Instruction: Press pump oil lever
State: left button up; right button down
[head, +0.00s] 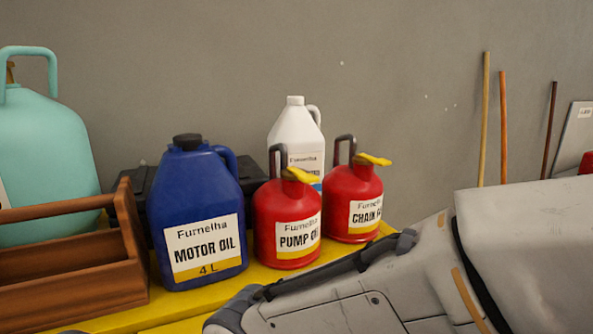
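The red pump oil can (270,238) stands upright on a yellow surface in the middle of the head view, with a white and yellow "PUMP OIL" label. Its yellow lever (301,175) sticks out at the top right, beside a dark upright loop handle (278,160). Nothing touches the lever. A grey-white arm of mine comes in from the right and crosses the lower right, in front of the cans. No fingertips of either gripper show in this view.
A similar red chain oil can (340,190) stands close behind on the right. A blue motor oil jug (190,220) is close on the left. A white jug (297,125) stands behind. A wooden tray (121,262) and a teal container (45,140) are at the left; sticks (485,120) lean against the wall.

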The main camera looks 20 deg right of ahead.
pick_arm(q)
grip_shut()
dwell(1.6)
